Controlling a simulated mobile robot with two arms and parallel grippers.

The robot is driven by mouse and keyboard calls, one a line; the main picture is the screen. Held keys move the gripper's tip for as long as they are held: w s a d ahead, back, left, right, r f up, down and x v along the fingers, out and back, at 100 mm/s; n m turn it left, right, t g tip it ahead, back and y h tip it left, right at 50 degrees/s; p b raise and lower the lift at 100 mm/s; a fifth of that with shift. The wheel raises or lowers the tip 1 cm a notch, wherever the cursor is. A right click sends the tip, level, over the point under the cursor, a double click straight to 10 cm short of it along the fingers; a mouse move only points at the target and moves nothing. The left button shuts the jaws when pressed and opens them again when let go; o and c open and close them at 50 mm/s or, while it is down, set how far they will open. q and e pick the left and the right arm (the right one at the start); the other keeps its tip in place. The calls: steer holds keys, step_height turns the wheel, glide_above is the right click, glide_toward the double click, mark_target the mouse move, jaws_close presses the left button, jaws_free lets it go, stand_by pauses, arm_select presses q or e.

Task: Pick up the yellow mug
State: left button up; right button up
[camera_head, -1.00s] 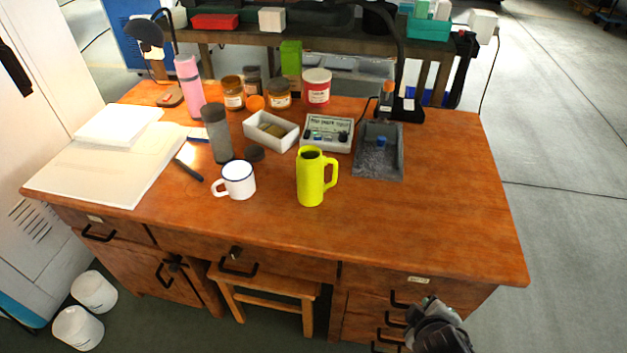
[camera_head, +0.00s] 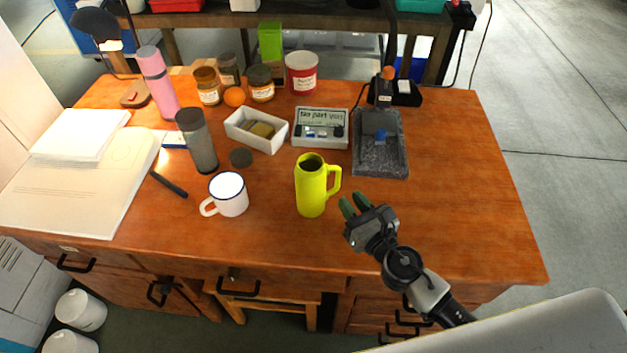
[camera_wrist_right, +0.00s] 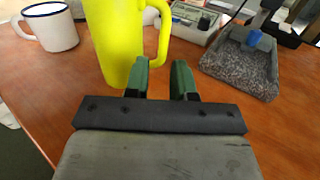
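The yellow mug (camera_head: 311,187) stands upright on the wooden desk, its handle to the right. In the right wrist view the yellow mug (camera_wrist_right: 115,40) fills the upper middle, its top cut off. My right gripper (camera_head: 353,205) is above the desk, just to the right of the mug. In the right wrist view its two green fingertips (camera_wrist_right: 162,76) are apart with nothing between them. They point toward the handle's side of the mug; whether the left finger touches the mug I cannot tell. My left gripper is not in view.
A white enamel mug (camera_head: 229,195) stands left of the yellow one. Behind are a white tray (camera_head: 279,139), a labelled device (camera_head: 320,141) and a grey stone tray (camera_head: 381,166). The desk's right side (camera_head: 465,190) is clear.

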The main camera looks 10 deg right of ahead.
mark_target(339, 182)
steer(key=shift+w+a, duration=0.2)
steer(key=shift+w, duration=0.35)
steer(key=shift+w+a, duration=0.1)
steer(key=shift+w, duration=0.25)
steer(key=p+x, duration=0.1)
steer(key=x, duration=0.3)
steer(key=shift+w+r, duration=0.1)
steer(key=shift+w, duration=0.45)
steer(key=shift+s, duration=0.1)
steer(key=shift+c, duration=0.3)
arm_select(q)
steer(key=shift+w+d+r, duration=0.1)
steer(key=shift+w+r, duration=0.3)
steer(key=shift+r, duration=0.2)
arm_select(e)
jaws_close()
